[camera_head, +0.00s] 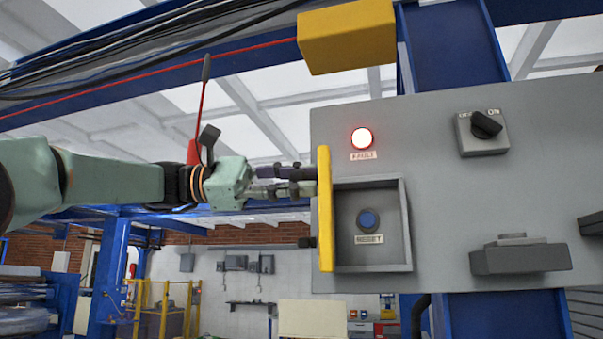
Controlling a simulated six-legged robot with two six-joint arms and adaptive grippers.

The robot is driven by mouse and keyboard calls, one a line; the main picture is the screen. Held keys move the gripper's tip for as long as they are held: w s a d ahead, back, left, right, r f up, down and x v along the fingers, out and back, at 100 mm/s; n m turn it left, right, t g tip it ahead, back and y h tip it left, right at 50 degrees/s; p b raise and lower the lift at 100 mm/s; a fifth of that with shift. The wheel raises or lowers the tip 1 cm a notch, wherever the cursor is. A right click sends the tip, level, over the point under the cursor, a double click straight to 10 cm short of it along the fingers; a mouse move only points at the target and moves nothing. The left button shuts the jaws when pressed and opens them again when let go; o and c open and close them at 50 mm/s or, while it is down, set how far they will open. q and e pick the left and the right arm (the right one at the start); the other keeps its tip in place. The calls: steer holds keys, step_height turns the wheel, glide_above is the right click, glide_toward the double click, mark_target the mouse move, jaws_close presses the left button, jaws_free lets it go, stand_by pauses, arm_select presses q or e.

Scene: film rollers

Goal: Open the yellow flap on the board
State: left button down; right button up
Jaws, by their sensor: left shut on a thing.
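The yellow flap (326,240) stands upright at the left edge of a grey open-fronted box (408,225) on the grey board (440,130). I see the flap almost edge-on, swung out from the box opening. A blue button (368,220) with a RESET label shows inside the box. My left gripper (312,182) reaches in from the left and is shut on the flap near its middle height. The exact contact of the fingertips is partly hidden by the flap. My right gripper is not in view.
A lit red lamp (362,138) sits above the box. A black rotary switch (486,125) is at the upper right, and a grey block (520,258) juts out at the lower right. A yellow box (347,37) hangs on the blue beam above the board.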

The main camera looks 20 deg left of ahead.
arm_select(q)
steer(key=shift+a+g, duration=0.25)
steer(key=shift+g, duration=0.05)
steer(key=shift+m, duration=0.3)
steer(key=c, duration=1)
jaws_free()
steer(key=v, duration=1.1)
steer(key=shift+a, duration=0.35)
steer(key=shift+s+a, duration=0.1)
steer(key=shift+a, duration=0.05)
